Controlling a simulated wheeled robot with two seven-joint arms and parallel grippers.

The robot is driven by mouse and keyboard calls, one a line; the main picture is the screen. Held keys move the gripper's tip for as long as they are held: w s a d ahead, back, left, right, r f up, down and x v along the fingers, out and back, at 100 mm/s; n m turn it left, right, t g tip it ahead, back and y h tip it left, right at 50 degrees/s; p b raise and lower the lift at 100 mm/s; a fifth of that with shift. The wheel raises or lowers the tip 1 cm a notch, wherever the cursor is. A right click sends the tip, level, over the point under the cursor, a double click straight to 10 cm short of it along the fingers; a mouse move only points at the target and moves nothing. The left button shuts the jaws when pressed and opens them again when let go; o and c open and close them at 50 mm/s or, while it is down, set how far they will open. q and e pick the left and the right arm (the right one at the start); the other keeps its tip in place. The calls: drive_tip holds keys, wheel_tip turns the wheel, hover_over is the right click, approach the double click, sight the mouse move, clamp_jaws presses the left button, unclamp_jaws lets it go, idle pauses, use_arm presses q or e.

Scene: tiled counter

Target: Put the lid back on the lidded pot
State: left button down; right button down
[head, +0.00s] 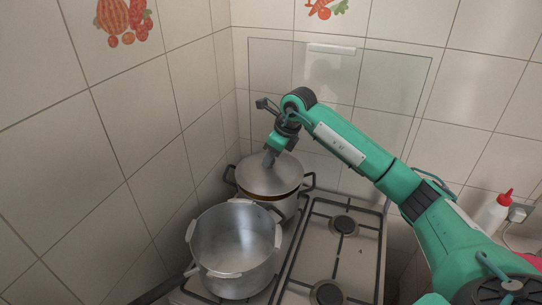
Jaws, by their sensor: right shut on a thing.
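A lidded pot (289,205) with dark side handles stands on the rear left of the stove. Its silver lid (285,178) is over the pot's top, and a darker band shows along the front under the lid's edge. I cannot tell whether the lid is fully seated. My right gripper (270,157) comes down from above and is shut on the lid's knob, which the fingers mostly hide. My left gripper does not show.
An open, empty metal pot (235,279) stands in front of the lidded pot, close to it. Bare burners (343,224) are on the right. Tiled walls close off the left and back. A white bottle with a red cap (491,214) stands at right.

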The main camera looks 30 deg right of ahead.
idle(0.6)
drive_tip(key=shift+c, duration=2.4)
unclamp_jaws()
drive_tip(key=shift+r+p, duration=1.45)
drive_tip(key=shift+r, duration=2.1)
drive_tip(key=shift+c, duration=0.2)
clamp_jaws()
